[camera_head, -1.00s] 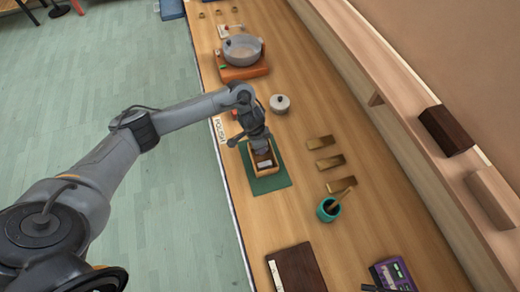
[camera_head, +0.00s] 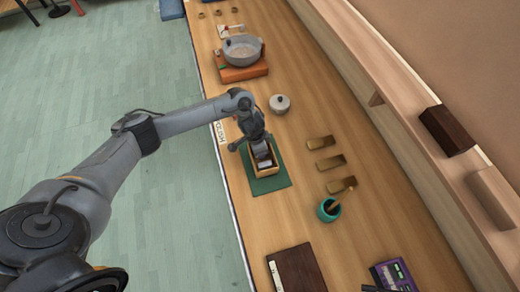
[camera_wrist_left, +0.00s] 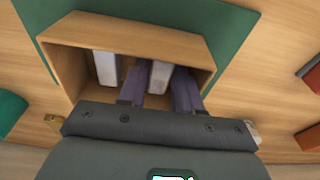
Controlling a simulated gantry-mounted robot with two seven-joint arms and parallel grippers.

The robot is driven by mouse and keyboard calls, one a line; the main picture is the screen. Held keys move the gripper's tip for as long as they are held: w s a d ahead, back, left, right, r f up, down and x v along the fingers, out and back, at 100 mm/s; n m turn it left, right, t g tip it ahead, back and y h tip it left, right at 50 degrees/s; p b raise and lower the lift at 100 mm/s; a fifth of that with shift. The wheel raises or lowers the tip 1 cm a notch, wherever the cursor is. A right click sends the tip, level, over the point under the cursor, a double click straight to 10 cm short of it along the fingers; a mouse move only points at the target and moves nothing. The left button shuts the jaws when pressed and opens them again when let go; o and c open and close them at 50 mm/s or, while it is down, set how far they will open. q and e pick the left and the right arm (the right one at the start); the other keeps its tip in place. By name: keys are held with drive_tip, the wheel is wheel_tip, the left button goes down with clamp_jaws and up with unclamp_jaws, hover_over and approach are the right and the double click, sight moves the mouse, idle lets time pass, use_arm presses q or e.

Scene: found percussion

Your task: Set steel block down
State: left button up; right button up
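A small open wooden box (camera_wrist_left: 135,38) stands on a green mat (camera_wrist_left: 238,20) on the bench; box (camera_head: 251,157) and mat (camera_head: 268,185) also show in the head view. My left gripper (camera_wrist_left: 160,82) reaches down into the box. Its two fingers flank a pale steel block (camera_wrist_left: 159,75) closely, and it looks shut on it. A second pale block (camera_wrist_left: 106,68) stands beside it, left of the fingers in the wrist view. Whether the held block touches the box floor is hidden. My right gripper does not show clearly.
A pot (camera_head: 242,50) on an orange stand (camera_head: 245,73) and a small lidded pot (camera_head: 280,104) are farther along. Several brass plates (camera_head: 331,162) and a teal cup (camera_head: 327,211) lie right of the mat. A dark brown block (camera_head: 296,270) and a purple device (camera_head: 393,274) are nearer.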

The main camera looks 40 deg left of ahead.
use_arm(q)
wheel_tip(320, 180, up, 11)
drive_tip(key=s+p, duration=0.1)
drive_tip(key=p, duration=0.2)
drive_tip(key=s+d+m+t+h, duration=0.1)
drive_tip(key=s+d+t+h, duration=0.15)
drive_tip(key=d, duration=0.85)
drive_tip(key=s+d+m+t+h, duration=0.1)
drive_tip(key=s+d+t, duration=0.2)
drive_tip(key=d, duration=0.9)
drive_tip(key=s+a+r+n+g+y, duration=0.1)
drive_tip(key=s+a+n+g+y, duration=0.2)
drive_tip(key=s+a, duration=1)
drive_tip(key=s+n+y, duration=0.1)
drive_tip(key=s+n, duration=0.2)
drive_tip(key=s, duration=0.1)
drive_tip(key=shift+r+g+p, duration=0.2)
drive_tip(key=shift+g+p, duration=0.05)
drive_tip(key=shift+p, duration=0.05)
